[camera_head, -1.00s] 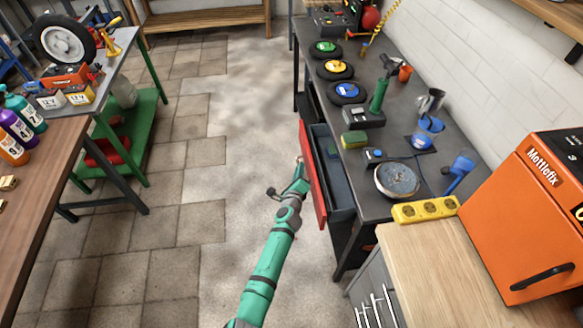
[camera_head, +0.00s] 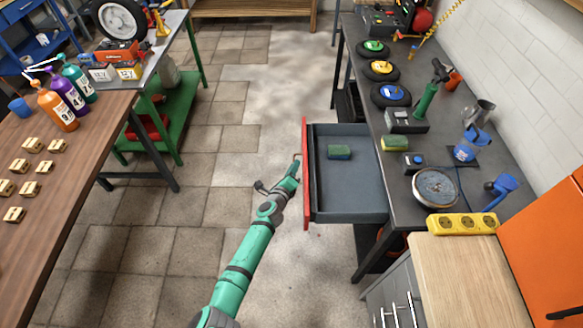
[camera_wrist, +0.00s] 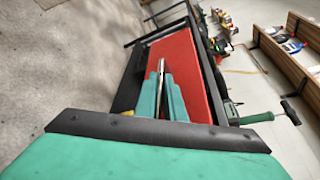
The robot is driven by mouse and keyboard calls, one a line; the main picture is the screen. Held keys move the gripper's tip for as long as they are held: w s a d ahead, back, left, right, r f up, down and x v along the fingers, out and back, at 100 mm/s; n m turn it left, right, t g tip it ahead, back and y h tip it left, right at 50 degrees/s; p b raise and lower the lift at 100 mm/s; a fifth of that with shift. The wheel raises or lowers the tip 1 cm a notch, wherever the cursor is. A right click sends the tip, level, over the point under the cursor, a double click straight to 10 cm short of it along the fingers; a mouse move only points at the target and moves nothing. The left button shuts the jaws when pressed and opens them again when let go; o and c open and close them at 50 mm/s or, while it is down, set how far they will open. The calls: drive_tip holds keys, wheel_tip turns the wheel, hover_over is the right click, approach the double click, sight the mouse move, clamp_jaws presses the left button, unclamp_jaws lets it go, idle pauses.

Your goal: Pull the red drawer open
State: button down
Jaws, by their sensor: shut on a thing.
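The red drawer (camera_head: 306,172) is pulled well out from under the dark workbench (camera_head: 440,150), with its grey inside showing. A sponge, green and yellow (camera_head: 339,152), lies in it near the back. My gripper (camera_head: 297,163) is at the outer side of the red front, at about its middle. In the wrist view the red front (camera_wrist: 192,70) fills the middle, and my gripper (camera_wrist: 161,72) is shut on a thin metal bar, the drawer handle, standing off the front. The exact contact at the fingertips is small and partly hidden.
The bench top carries a round metal plate (camera_head: 436,187), a yellow power strip (camera_head: 462,224), a second sponge (camera_head: 395,144) and wheels. A wooden table (camera_head: 60,220) with bottles and small blocks stands at left. Floor (camera_head: 130,255) between is clear.

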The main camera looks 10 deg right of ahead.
drive_tip(key=shift+a, duration=0.1)
drive_tip(key=c, duration=2.1)
unclamp_jaws()
drive_tip(key=shift+v, duration=5.35)
drive_tip(key=shift+r, duration=0.15)
